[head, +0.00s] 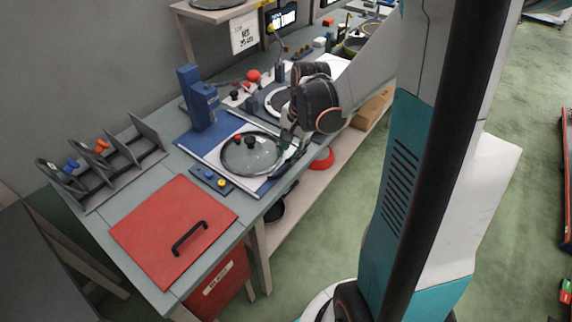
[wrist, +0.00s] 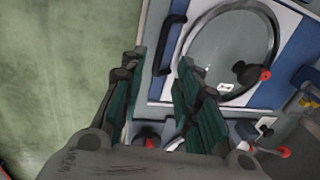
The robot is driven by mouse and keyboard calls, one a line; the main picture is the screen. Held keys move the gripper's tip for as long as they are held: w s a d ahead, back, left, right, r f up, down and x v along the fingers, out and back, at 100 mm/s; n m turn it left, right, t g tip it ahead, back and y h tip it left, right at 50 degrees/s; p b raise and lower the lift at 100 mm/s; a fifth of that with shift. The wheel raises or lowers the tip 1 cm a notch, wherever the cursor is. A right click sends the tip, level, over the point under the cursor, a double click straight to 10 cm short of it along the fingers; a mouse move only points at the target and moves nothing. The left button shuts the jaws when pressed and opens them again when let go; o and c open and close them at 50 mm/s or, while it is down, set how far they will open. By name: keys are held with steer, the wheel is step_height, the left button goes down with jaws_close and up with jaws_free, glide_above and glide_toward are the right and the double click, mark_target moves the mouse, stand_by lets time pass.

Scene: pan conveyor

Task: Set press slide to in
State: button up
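The press (head: 198,97) is a blue upright column at the back of the bench. In front of it lies its slide (head: 258,186), a white plate on a blue base, extending towards the bench's front edge. A round pan with a glass lid (head: 245,157) rests on the slide. In the wrist view, the slide (wrist: 160,88) has a black bar handle (wrist: 172,45) along its edge, and the lid (wrist: 222,55) has a dark, red-tipped knob. My gripper (wrist: 158,66) is open and empty, its fingertips near the handle; contact cannot be told. The head view partly hides the gripper behind my wrist.
A red board with a black handle (head: 170,232) lies at the bench's near left. A grey rack (head: 105,160) stands behind it. A small button panel (head: 211,179) lies beside the slide. A lever with a red ball (head: 253,76) is at the back. Green floor is clear in front.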

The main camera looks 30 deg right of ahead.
mark_target(287, 166)
steer(key=f, duration=0.2)
steer(key=f+b, duration=0.1)
steer(key=f, duration=0.1)
steer(key=w+f+b, duration=0.1)
steer(key=f, duration=0.1)
steer(key=shift+a+f, duration=0.2)
jaws_close()
